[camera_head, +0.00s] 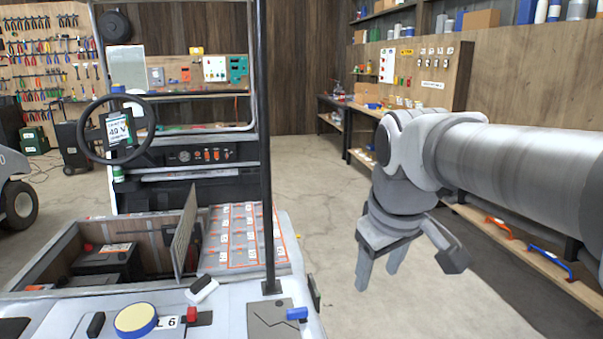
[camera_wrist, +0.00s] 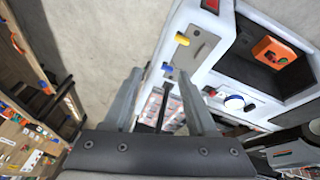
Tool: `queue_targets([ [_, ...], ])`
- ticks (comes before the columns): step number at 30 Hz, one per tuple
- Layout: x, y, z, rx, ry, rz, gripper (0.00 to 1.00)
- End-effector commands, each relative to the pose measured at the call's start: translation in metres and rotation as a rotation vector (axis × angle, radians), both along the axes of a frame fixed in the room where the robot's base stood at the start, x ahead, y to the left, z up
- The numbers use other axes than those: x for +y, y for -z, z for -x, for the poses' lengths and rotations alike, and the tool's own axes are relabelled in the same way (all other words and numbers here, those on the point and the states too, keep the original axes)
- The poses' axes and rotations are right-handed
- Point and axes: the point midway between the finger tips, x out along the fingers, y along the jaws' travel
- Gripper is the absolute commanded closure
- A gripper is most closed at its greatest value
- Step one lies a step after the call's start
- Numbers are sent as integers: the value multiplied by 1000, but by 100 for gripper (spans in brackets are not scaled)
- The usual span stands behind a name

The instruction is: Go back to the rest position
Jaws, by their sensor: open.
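My gripper (camera_head: 379,270) hangs at the right of the head view, fingers pointing down over the open floor to the right of the cart. Its two fingers are apart with nothing between them. In the wrist view the open fingers (camera_wrist: 160,95) reach up from the bottom, and the cart's white panel lies beyond and to the right. The cart (camera_head: 250,318) fills the left and lower part of the head view. No contact between my gripper and the cart shows.
A black upright post (camera_head: 266,150) rises from the cart's near corner. An open battery box with a raised lid (camera_head: 185,232) sits at the cart's left. Wooden shelving (camera_head: 540,262) runs along the right behind my arm. Bare concrete floor (camera_head: 335,200) lies between.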

Motion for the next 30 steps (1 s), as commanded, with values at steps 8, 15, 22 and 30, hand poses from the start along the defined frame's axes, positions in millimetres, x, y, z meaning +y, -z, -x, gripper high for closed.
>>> queue_targets([
  [8,-19,26,67,-76,231,-102,43],
  [15,-28,63,117,-133,420,-217,43],
  [22,-28,-2,114,-128,415,-212,43],
  [30,-28,-58,113,-127,413,-211,43],
])
